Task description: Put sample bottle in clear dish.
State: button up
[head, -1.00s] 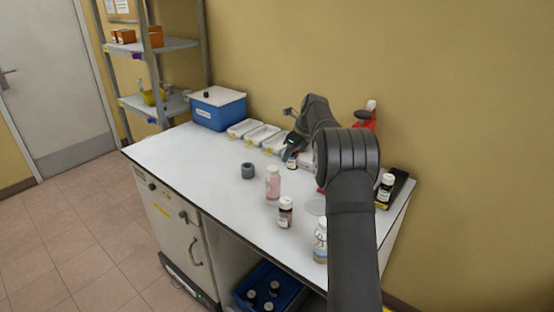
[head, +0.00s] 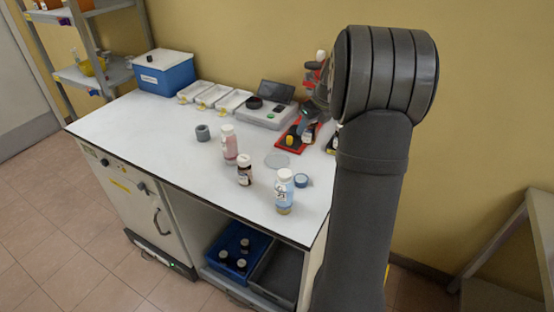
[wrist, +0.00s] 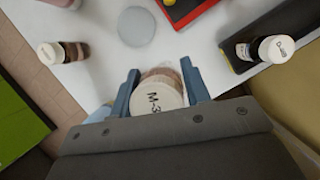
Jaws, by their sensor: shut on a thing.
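My gripper (wrist: 160,90) is shut on a sample bottle (wrist: 158,98), whose white cap is marked "M-3" and whose body is brownish. In the head view my gripper (head: 308,116) and the dark, labelled bottle (head: 308,133) are over the right part of the bench, near the red mat. The clear dish (head: 277,160) is a flat, pale round dish on the bench, left of and nearer the camera than the held bottle. The dish (wrist: 137,27) shows ahead of my fingers in the wrist view, apart from the bottle and empty.
A pink bottle (head: 229,145), a brown bottle (head: 245,171), a blue-labelled bottle (head: 284,192) and a blue tape roll (head: 302,180) stand around the dish. Behind are a red mat (head: 283,144), a scale (head: 262,118) and white trays (head: 213,96). Another capped bottle (wrist: 265,48) stands on a dark tray.

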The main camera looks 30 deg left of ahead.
jog(key=shift+s+d+f, duration=0.15)
jog(key=shift+d, duration=0.05)
jog(key=shift+s+a+f, duration=0.2)
jog(key=shift+a+f, duration=2.5)
jog(key=shift+a, duration=0.1)
jog(key=shift+s+a+f, duration=0.2)
jog(key=shift+a+f, duration=2.5)
jog(key=shift+a, duration=0.1)
jog(key=o, duration=1)
jog(key=shift+f, duration=0.15)
jog(key=shift+o, duration=0.2)
jog(key=v, duration=1.2)
